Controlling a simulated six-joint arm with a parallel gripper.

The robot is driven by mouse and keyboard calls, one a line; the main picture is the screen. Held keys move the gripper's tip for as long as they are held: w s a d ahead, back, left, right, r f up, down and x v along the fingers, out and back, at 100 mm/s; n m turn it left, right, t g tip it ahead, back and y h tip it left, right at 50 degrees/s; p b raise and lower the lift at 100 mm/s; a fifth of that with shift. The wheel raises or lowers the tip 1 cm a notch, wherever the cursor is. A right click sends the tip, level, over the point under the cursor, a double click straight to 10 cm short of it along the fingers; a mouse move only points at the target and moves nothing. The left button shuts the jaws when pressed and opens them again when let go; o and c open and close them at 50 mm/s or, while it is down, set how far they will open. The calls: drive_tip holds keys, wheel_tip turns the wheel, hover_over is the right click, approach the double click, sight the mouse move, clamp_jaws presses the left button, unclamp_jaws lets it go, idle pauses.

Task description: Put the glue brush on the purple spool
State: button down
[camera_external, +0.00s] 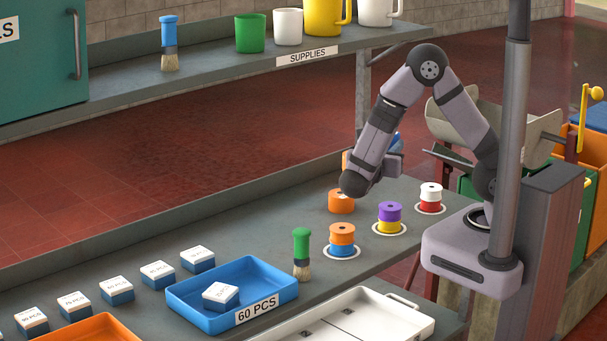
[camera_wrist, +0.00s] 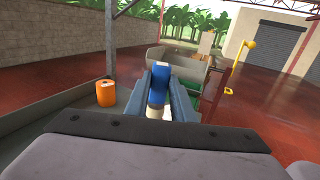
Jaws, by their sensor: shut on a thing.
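The purple spool (camera_external: 389,208) sits on a yellow spool (camera_external: 388,227) on a white ring on the table. My gripper (camera_wrist: 158,92) is shut on a blue-handled brush (camera_wrist: 160,71) with a pale lower end, seen between the fingers in the wrist view. In the external view my forearm and wrist hide most of the gripper. A bit of blue (camera_external: 394,142) shows behind my wrist, above and beyond the purple spool. I cannot tell the brush's exact tilt.
Orange-on-blue spools (camera_external: 342,234) and white-on-red spools (camera_external: 430,192) flank the purple one. An orange spool (camera_external: 341,201) stands behind, also in the wrist view (camera_wrist: 106,93). A green brush (camera_external: 302,252) stands near a blue tray (camera_external: 205,318). Another blue brush (camera_external: 169,45) is on the shelf.

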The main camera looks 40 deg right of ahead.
drive_tip(key=shift+f+p, duration=0.3)
drive_tip(key=shift+f, duration=2.5)
drive_tip(key=shift+f, duration=0.1)
drive_tip(key=shift+f+p, duration=0.3)
drive_tip(key=shift+f, duration=1.7)
drive_tip(key=shift+f, duration=0.2)
drive_tip(key=c, duration=1.5)
unclamp_jaws()
drive_tip(key=shift+r, duration=0.15)
